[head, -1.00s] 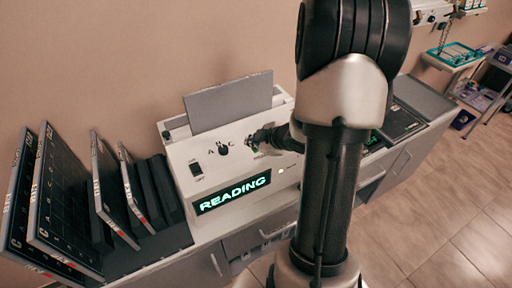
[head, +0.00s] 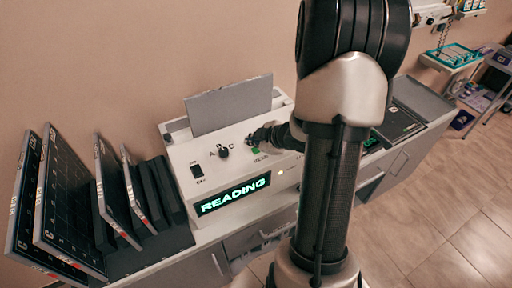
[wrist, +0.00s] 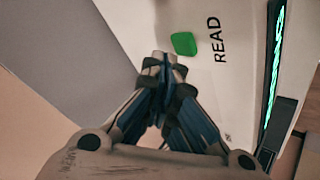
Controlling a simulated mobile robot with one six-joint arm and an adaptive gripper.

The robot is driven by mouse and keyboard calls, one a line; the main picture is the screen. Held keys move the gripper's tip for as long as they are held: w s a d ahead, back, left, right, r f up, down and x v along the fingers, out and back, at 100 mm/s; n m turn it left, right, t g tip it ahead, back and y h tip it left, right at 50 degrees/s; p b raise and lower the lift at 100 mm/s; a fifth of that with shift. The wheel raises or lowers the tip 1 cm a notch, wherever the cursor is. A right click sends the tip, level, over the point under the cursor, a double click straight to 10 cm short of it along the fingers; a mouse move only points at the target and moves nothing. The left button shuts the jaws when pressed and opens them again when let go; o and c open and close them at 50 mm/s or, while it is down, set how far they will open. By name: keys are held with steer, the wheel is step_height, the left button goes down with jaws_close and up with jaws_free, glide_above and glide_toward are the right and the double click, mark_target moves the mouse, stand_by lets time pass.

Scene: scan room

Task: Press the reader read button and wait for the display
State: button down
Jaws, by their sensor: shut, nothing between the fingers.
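The reader (head: 183,152) is a white box on the counter with a grey plate standing in its top. Its display (head: 232,194) shows "READING" in lit green letters. The green read button (head: 256,150) is on the top panel; it also shows in the wrist view (wrist: 184,43), beside the word "READ". My gripper (head: 251,137) is shut and empty, just behind the button. In the wrist view the closed fingertips (wrist: 165,60) are close to the button, apparently not covering it. The display shows only edge-on there.
A knob marked A, B, C (head: 223,151) and a rocker switch (head: 197,171) are on the reader's panel. Several cassettes (head: 65,205) stand in a rack at left. A dark flat panel (head: 400,122) lies on the counter at right.

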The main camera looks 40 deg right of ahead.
mark_target(254, 151)
step_height(254, 151, up, 5)
steer(key=p, duration=0.5)
stand_by(0.3)
stand_by(0.6)
